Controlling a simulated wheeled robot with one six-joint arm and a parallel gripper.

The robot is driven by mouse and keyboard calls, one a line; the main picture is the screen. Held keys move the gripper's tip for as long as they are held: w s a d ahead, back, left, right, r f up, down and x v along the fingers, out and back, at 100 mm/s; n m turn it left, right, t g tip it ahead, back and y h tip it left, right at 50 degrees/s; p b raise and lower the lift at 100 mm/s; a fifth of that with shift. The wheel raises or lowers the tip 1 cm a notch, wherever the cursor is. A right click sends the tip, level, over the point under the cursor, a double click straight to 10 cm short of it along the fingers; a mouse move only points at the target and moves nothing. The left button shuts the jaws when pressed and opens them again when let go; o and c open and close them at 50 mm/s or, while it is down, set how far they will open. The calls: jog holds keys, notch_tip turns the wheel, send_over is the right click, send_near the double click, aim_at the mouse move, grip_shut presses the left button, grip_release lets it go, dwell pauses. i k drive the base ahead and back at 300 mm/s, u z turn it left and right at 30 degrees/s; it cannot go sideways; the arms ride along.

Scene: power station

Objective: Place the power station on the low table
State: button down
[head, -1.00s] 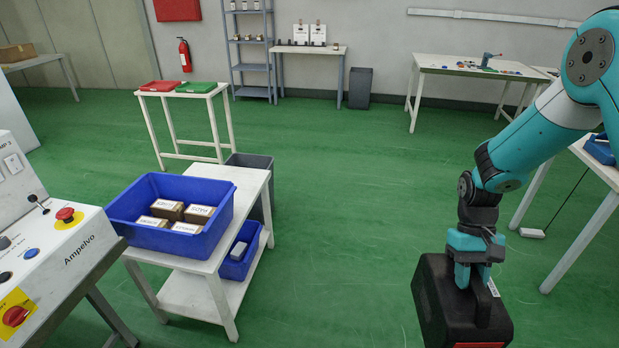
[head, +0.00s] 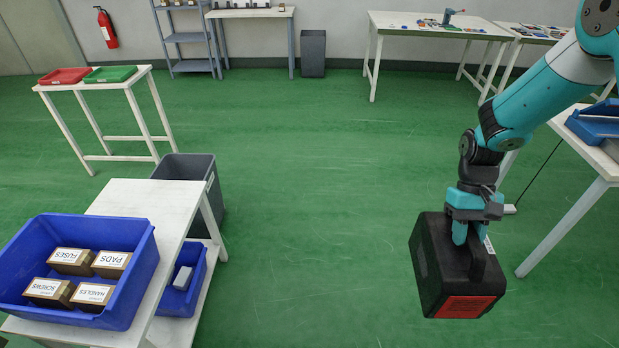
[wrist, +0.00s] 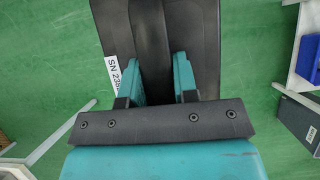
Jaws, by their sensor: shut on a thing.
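The power station (head: 440,275) is a black box with a top handle and a red panel on its lower front. It hangs in the air over the green floor at the right of the head view. My gripper (head: 468,235) is shut on its handle from above. In the wrist view, the power station (wrist: 205,40) shows between and beyond the fingers of my gripper (wrist: 168,75), with a white serial label on its left. A white two-level table (head: 150,205) at the lower left may be the low table; I cannot tell for sure.
A blue bin (head: 130,300) of labelled boxes sits on that table's top, and a smaller blue bin (head: 195,285) on its shelf. A grey bin (head: 190,168) stands behind. Another white table (head: 590,205) is at the right. The middle floor is clear.

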aim_at(141, 208)
jog(key=u, duration=0.1)
jog(key=i, duration=2)
jog(key=u, duration=0.9)
jog(key=i, duration=0.6)
jog(key=u, duration=1.45)
jog(key=i, duration=0.7)
jog(key=u, duration=0.6)
